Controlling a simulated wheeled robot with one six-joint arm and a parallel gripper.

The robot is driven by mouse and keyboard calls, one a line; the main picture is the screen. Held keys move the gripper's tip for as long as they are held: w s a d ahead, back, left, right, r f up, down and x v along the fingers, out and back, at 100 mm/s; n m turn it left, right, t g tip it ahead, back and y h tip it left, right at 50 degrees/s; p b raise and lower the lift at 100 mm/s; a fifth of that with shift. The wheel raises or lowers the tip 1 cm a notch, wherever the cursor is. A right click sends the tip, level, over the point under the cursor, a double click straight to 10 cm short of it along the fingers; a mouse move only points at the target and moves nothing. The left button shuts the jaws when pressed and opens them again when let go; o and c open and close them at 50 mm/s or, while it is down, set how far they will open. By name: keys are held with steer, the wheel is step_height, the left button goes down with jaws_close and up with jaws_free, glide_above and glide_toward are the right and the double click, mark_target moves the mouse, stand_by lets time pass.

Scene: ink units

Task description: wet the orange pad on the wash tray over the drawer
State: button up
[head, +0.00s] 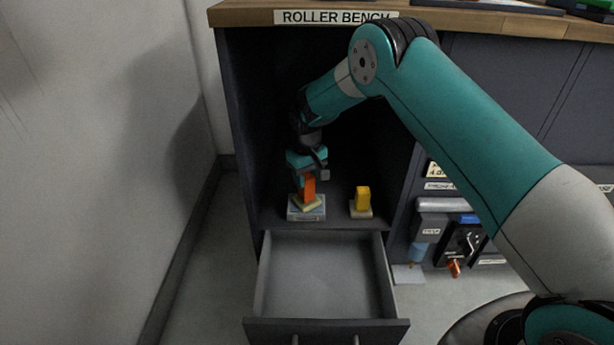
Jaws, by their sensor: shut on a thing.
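My gripper (308,176) points down inside the open bay under the bench top. It is shut on the orange pad (309,188), around its upright orange handle. The pad has a pale yellow base below the handle. The base is right at the top of the wash tray (306,216), a small light grey-blue block on the bay floor. I cannot tell whether the base touches the tray or hangs just above it. The drawer (320,285) below the bay is pulled open, and its inside looks empty.
A yellow pad (362,198) stands on a small light base to the right on the bay floor. The bay's side walls and the bench top (240,13) surround my arm. A wall stands at the left.

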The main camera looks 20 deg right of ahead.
steer(key=shift+r+p, duration=2.8)
steer(key=shift+r, duration=0.7)
steer(key=shift+f, duration=0.1)
